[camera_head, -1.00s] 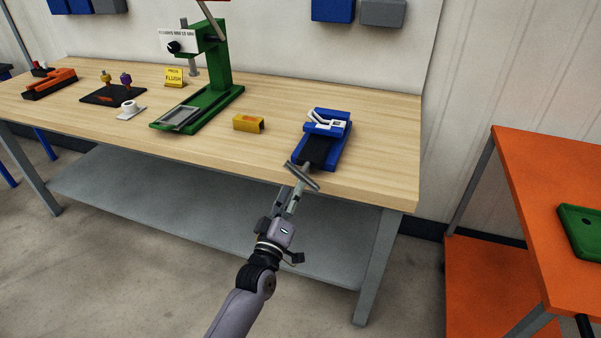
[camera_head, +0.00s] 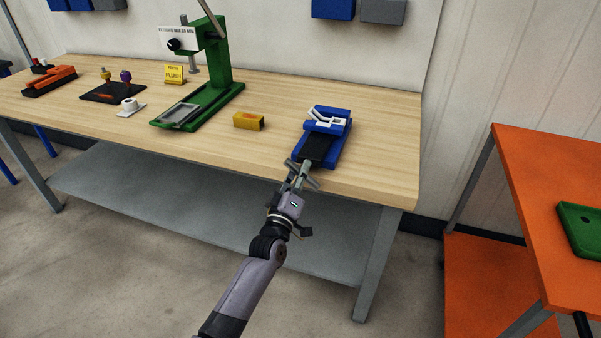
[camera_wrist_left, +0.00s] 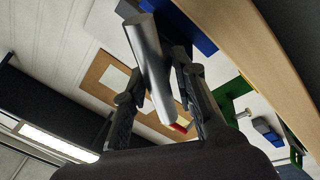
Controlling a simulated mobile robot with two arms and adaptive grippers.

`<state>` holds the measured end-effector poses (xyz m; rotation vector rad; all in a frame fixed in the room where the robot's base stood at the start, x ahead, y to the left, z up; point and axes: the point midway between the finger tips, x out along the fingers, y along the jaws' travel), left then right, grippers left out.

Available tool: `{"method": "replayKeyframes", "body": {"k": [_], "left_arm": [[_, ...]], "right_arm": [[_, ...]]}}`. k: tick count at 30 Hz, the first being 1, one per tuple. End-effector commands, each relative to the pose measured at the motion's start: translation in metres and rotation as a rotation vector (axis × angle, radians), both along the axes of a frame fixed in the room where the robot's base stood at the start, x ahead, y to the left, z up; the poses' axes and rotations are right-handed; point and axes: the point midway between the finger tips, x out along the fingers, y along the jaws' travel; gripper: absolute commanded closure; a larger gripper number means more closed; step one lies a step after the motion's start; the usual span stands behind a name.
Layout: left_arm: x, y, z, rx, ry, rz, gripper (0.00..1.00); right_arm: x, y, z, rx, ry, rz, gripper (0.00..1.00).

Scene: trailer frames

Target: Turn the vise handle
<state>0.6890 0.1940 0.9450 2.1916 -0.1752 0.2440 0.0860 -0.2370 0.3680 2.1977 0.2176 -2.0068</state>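The blue vise (camera_head: 336,135) sits near the right front edge of the wooden workbench, with white-grey parts on top and a dark front block. Its grey metal handle bar (camera_head: 313,182) hangs at the bench's front edge. My left gripper (camera_head: 300,173) is at the bar from the front and below. In the left wrist view, the bar (camera_wrist_left: 151,70) runs slantwise between the two fingers of my left gripper (camera_wrist_left: 160,80). The fingers stand apart on either side of it; whether they touch it is hard to tell. My right gripper is not in view.
The workbench (camera_head: 220,155) also carries a yellow block (camera_head: 249,121), a green press (camera_head: 218,75), a yellow sign (camera_head: 174,75) and a white roll (camera_head: 130,104). A grey shelf (camera_head: 150,195) lies below. An orange table (camera_head: 545,180) with a green tray stands at right.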

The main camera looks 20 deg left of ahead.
Motion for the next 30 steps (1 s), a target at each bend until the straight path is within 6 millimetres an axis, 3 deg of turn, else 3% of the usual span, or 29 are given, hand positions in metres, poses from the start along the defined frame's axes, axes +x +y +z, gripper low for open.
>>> {"method": "replayKeyframes", "body": {"k": [10, 20, 30], "left_arm": [[0.0, -0.0012, 0.002, -0.001, -0.004, -0.002, 1.0], [0.0001, -0.0015, 0.0035, 0.027, -0.007, -0.002, 1.0], [0.0002, -0.0022, 0.0057, 0.229, -0.016, -0.002, 1.0]], "right_arm": [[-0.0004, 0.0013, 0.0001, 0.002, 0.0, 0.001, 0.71], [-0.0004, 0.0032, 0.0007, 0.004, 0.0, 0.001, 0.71], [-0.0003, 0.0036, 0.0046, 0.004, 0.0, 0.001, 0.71]]}}
